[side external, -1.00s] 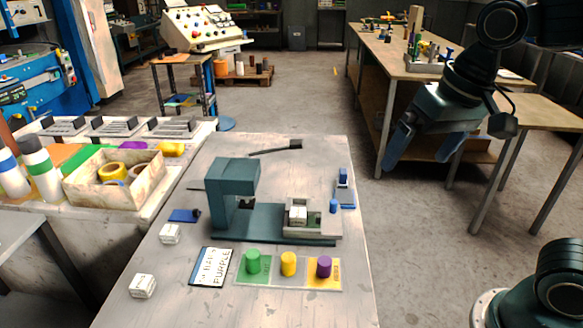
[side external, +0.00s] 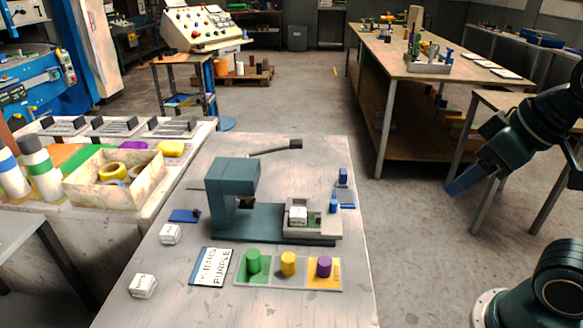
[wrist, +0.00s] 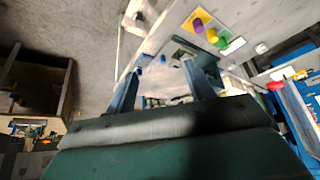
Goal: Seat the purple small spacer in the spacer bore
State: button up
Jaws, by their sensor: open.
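The purple small spacer (side external: 324,267) stands upright on the yellow section at the right end of a coloured strip. It also shows in the wrist view (wrist: 198,25) near the top. A teal press (side external: 232,195) stands behind the strip; a pale fixture (side external: 325,229) on its base holds a white block (side external: 297,215). I cannot make out the spacer bore. My gripper (side external: 468,183) is in the air off the table's right side, well apart from the spacer. In the wrist view its two fingers (wrist: 160,75) are spread with nothing held between them.
Green (side external: 253,262) and yellow (side external: 288,264) spacers share the strip. A lettered card (side external: 211,267), loose white blocks (side external: 170,234) and blue parts (side external: 344,190) lie on the table (side external: 190,300). A side bench with a bin (side external: 115,188) is at left. The table's front right is clear.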

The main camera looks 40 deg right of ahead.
dwell(0.3)
jog(key=w+f+n+g+y, duration=0.5)
jog(key=w+f+n+y, duration=0.6)
jog(key=w+f+n, duration=0.5)
jog(key=shift+w+d+f+n+g, duration=0.35)
jog(key=shift+w+n, duration=0.5)
jog(key=shift+n, duration=0.15)
jog(key=shift+a, duration=0.1)
send_near(326, 260)
jog(key=shift+x, duration=1.8)
jog(key=shift+w+f, duration=0.1)
jog(key=shift+w, duration=0.1)
jog(key=shift+s+x, duration=0.2)
jog(key=shift+x, duration=2.35)
